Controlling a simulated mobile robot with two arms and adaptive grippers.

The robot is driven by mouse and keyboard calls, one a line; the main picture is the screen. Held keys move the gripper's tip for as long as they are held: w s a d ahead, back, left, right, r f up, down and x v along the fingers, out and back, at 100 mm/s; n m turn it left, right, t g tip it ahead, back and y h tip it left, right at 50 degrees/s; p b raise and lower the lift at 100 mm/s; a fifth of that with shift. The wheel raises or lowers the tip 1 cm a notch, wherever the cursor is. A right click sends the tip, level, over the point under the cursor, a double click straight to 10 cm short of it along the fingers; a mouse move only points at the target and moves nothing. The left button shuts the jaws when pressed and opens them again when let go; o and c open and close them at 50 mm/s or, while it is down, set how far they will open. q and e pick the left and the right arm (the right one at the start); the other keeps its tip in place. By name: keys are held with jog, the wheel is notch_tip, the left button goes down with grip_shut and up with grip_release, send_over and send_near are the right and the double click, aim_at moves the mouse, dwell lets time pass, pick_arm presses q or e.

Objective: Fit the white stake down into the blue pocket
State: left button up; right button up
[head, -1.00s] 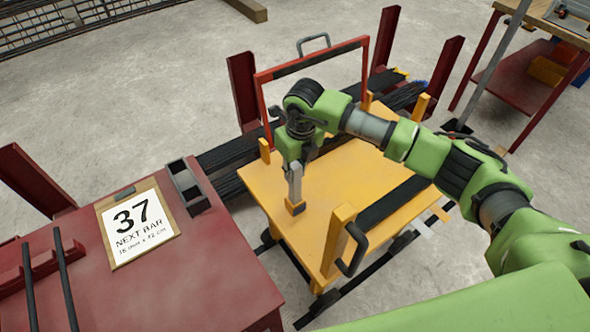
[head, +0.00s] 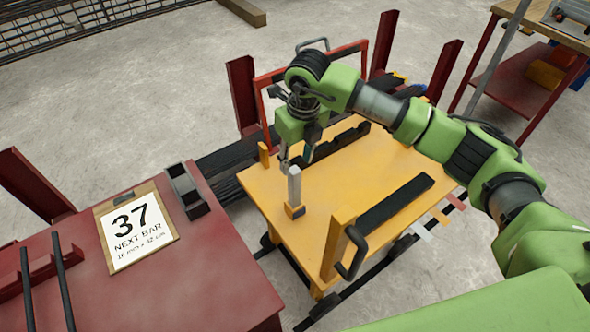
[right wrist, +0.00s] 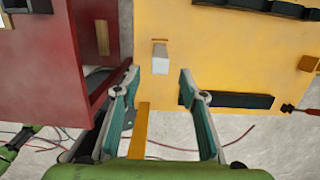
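The white stake (head: 294,184) stands upright near the left edge of the yellow cart top (head: 345,190). Its foot is at a small orange and dark pocket (head: 297,211); I cannot tell whether its colour is blue or how deep the stake sits. In the right wrist view the stake (right wrist: 160,57) shows ahead, between the fingertips. My left gripper is in neither current view.
A black notched bar (head: 340,142) lies at the back of the cart and a black bar (head: 396,203) at the right, beside a yellow post (head: 338,243). A red bench (head: 180,280) with a card (head: 137,225) stands left. The cart's middle is clear.

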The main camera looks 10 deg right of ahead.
jog(key=shift+s+d+r, duration=0.1)
jog(key=shift+s+r, duration=0.05)
jog(key=shift+r, duration=1)
jog(key=shift+s+d+r, duration=0.1)
jog(key=shift+r, duration=1.05)
jog(key=shift+s+f, duration=0.1)
jog(key=shift+f, duration=0.05)
